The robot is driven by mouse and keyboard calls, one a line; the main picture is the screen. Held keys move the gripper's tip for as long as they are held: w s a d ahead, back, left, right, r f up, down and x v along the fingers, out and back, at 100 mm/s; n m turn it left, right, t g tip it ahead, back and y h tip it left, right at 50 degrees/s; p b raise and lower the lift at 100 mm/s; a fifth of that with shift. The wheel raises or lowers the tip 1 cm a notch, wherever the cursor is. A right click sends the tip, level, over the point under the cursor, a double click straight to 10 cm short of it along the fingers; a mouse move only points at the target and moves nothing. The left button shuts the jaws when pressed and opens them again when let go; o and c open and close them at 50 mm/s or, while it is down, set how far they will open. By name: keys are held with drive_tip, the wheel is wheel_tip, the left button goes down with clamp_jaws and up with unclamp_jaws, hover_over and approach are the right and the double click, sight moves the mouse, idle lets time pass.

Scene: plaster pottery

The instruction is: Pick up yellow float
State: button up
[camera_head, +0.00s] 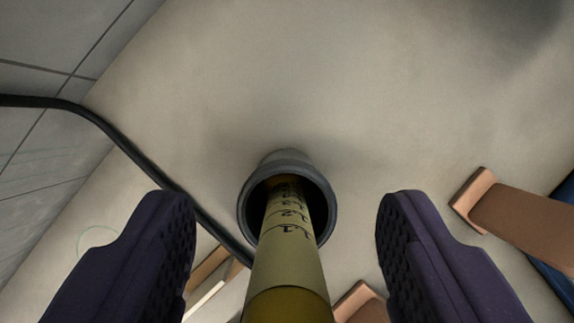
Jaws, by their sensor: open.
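The yellow float (288,262) is a slim yellow rod with dark number marks on a pale band. Its far end is inside a dark grey round cup (328,205), and its near end runs out of the bottom of the picture. My gripper (288,215) is open, with one dark purple ridged finger on each side of the float. There is a clear gap between the float and each finger, and nothing is held. The float's lower end inside the cup is hidden.
A pale worn surface (300,90) lies around the cup, mostly bare above it. A black cable (110,128) curves down from the left behind the cup. Brown wooden-looking pieces (520,222) lie at the right, with another (362,303) at the bottom. Grey tiles (50,60) show at the left.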

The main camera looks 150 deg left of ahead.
drive_tip(key=shift+c, duration=0.2)
drive_tip(key=c, duration=0.9)
drive_tip(key=shift+r, duration=0.2)
